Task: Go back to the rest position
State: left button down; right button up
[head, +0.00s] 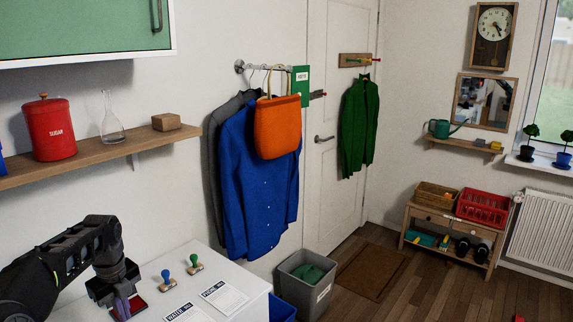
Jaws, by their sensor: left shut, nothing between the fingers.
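My left arm comes in from the lower left, and its gripper (124,306) points down over the front left of the white cabinet top (232,274). The gripper is shut and holds nothing. A red ink pad (138,304) lies just beside its fingers, partly hidden by the gripper; I cannot tell whether they touch. A blue-handled stamp (167,280) and a green-handled stamp (194,264) stand to the right of the gripper. Two printed papers, one marked water (186,313) and one marked phone (224,297), lie near the front. My right gripper is not in view.
A wooden shelf (85,160) above my arm holds a red sugar tin (49,130), a glass flask (111,122) and a small wooden block (166,122). A grey bin (305,283) stands right of the cabinet. Floor beyond the doormat (372,269) is open.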

pick_arm(q)
jog(key=w+d+f+n+t+h, duration=0.25)
jog(key=w+d+f+n, duration=0.25)
jog(key=d+f+n, duration=0.4)
jog(key=s+d+f+n+t+h, duration=0.1)
jog(key=s+d+f+n, duration=0.2)
jog(key=d+f+n, duration=0.3)
jog(key=s+d+f+n, duration=0.3)
jog(key=d+f+n, duration=0.1)
jog(key=d+f, duration=0.3)
jog(key=s+d+f+n+g, duration=0.1)
jog(key=s+d, duration=0.4)
jog(key=s, duration=0.5)
jog(key=s+d+f+n+g+h, duration=0.1)
jog(key=s+d+f+n, duration=0.2)
jog(key=s, duration=0.7)
jog(key=s+d+f+n+g, duration=0.2)
jog(key=s+d+f, duration=0.4)
jog(key=s, duration=0.4)
jog(key=shift+d, duration=0.45)
